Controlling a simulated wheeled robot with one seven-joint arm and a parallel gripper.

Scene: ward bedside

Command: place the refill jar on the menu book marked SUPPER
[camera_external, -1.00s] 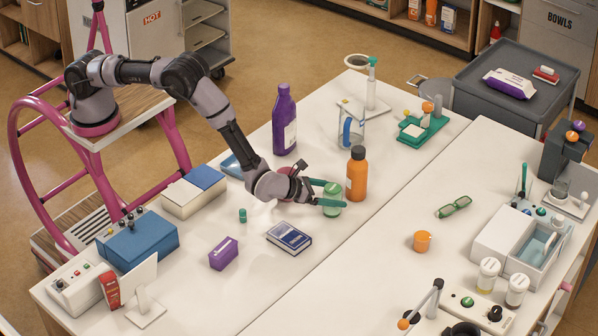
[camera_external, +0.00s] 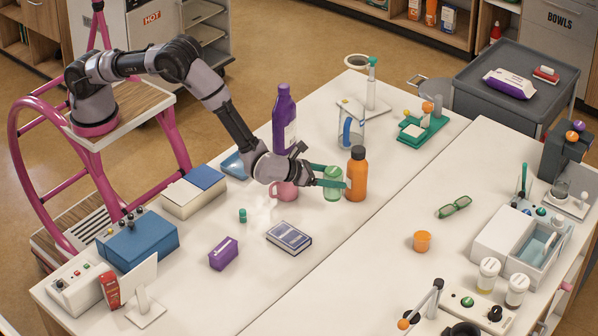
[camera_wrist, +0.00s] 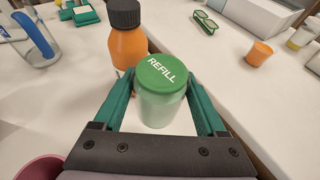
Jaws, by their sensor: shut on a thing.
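The refill jar, pale green with a green lid reading REFILL, shows in the wrist view (camera_wrist: 161,75) and the external view (camera_external: 333,190). My gripper (camera_external: 333,181) is shut on it, one green finger on each side, and holds it upright, seemingly a little above the table. A small dark blue book (camera_external: 289,237) lies flat on the table, nearer the camera and left of the jar. A second flat blue thing (camera_external: 232,166) lies farther left, partly behind my arm. I cannot read SUPPER on either one.
An orange bottle (camera_external: 357,175) stands close to the jar's right. A pink mug (camera_external: 284,190) is under my wrist, with a purple bottle (camera_external: 284,120) behind. A purple box (camera_external: 223,253) and small green piece (camera_external: 242,215) are left of the dark blue book.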

